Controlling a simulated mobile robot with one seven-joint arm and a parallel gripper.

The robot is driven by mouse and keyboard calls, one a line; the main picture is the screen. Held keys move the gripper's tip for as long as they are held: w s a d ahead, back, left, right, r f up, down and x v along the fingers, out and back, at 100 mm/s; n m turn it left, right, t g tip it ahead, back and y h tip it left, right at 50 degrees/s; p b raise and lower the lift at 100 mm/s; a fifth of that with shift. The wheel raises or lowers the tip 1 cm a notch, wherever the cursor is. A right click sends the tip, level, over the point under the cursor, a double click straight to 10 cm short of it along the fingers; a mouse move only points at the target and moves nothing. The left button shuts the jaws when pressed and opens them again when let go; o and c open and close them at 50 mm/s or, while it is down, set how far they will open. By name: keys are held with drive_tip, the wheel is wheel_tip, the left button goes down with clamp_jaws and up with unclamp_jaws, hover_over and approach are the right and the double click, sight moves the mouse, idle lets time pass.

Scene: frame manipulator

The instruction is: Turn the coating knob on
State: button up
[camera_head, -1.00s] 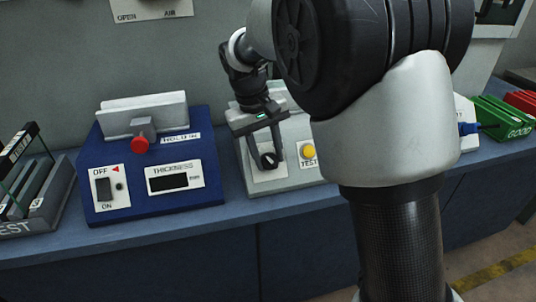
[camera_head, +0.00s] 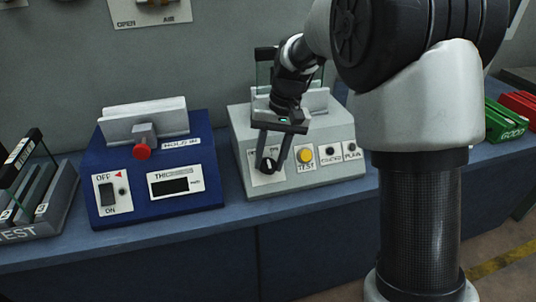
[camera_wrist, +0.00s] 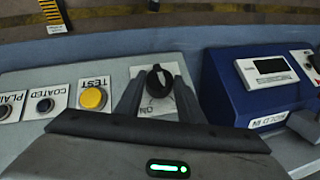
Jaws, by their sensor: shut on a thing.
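The coating knob (camera_head: 268,165) is a small black rotary knob on a white plate at the front left of the grey tester box (camera_head: 326,173). My gripper (camera_head: 269,168) reaches down to it with a finger on each side and is shut on it. In the wrist view the knob (camera_wrist: 157,80) shows between the two dark fingertips, its pointer roughly upright in that picture. The plate's lettering is partly hidden by the fingers.
A yellow TEST button (camera_head: 304,155) and the COATED and PLAIN indicators (camera_head: 330,151) sit just right of the knob. A blue thickness gauge (camera_head: 160,165) stands to the left, with free bench between. A glass piece (camera_head: 263,72) stands in the tester's back holder.

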drive_tip(key=m+y, duration=0.1)
drive_tip(key=d+m+y, duration=0.1)
drive_tip(key=y, duration=0.1)
drive_tip(key=shift+f+m+y+b, duration=0.2)
drive_tip(key=shift+m+y+b, duration=0.1)
drive_tip(key=shift+m+b, duration=0.1)
drive_tip(key=shift+d+f+m+t+y+b, duration=0.15)
drive_tip(key=shift+m+t+y+b, duration=0.15)
drive_tip(key=shift+m+y+b, duration=0.65)
drive_tip(key=shift+m+y, duration=0.35)
drive_tip(key=shift+y, duration=0.2)
drive_tip(key=o, duration=1.1)
drive_tip(key=shift+c, duration=0.2)
drive_tip(key=p+v, duration=0.3)
drive_tip(key=v, duration=1.4)
drive_tip(key=shift+s+p, duration=0.15)
drive_tip(key=shift+p, duration=0.15)
drive_tip(key=shift+d+r, duration=0.15)
drive_tip(key=shift+r, duration=0.1)
